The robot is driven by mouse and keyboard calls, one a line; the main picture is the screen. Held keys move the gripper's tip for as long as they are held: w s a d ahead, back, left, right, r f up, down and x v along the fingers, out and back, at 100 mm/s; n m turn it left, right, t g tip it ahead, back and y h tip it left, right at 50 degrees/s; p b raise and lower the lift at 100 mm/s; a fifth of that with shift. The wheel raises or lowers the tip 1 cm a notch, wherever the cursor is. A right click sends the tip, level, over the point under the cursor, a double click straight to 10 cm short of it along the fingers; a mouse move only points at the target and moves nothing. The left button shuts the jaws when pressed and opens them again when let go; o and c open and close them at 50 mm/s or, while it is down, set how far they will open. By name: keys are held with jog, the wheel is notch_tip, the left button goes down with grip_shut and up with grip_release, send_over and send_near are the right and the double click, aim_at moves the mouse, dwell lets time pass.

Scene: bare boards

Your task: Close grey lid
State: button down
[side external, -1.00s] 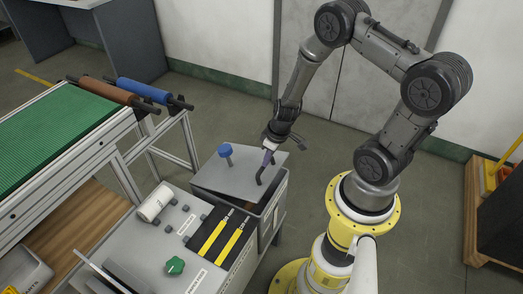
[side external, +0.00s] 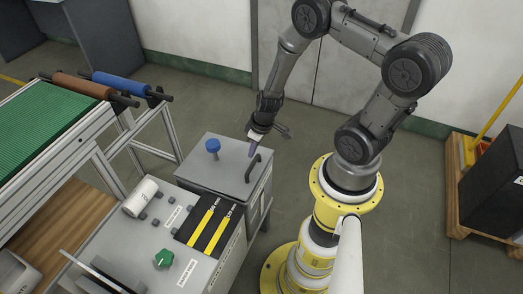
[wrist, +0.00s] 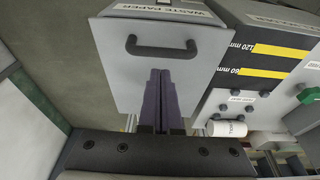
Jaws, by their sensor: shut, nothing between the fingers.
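The grey lid (side external: 222,168) lies flat on the grey bin in the side view, with no gap visible along its near edges. The shut fingertips (wrist: 160,72) also show in the wrist view. Whether they touch the lid is unclear.
A grey bench with a black panel and yellow strips (side external: 215,226), a green knob (side external: 163,258) and a white roll (side external: 140,197) adjoins the bin in front. A green conveyor (side external: 45,130) with rollers stands left. The floor behind the bin is clear.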

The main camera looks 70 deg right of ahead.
jog(key=s+r, duration=0.3)
jog(key=s, duration=0.6)
jog(key=shift+r, duration=0.15)
dwell(0.6)
jog(key=w+a+r+n+t, duration=0.1)
jog(key=w+a+r+n, duration=0.15)
jog(key=r, duration=0.55)
jog(key=w+a+r+n+t, duration=0.1)
jog(key=w+a+r+t, duration=0.2)
jog(key=r, duration=0.4)
jog(key=w+a+r+n, duration=0.15)
jog(key=w+r, duration=0.25)
jog(key=r, duration=0.4)
jog(key=s+a+r+y, duration=0.1)
jog(key=s+a+r, duration=0.45)
jog(key=r, duration=0.35)
jog(key=s+d+m+g+h, duration=0.1)
jog(key=s+m, duration=0.3)
jog(key=s, duration=0.4)
jog(key=shift+s+d+m, duration=0.15)
jog(key=shift+d+m, duration=0.25)
jog(key=shift+d, duration=0.05)
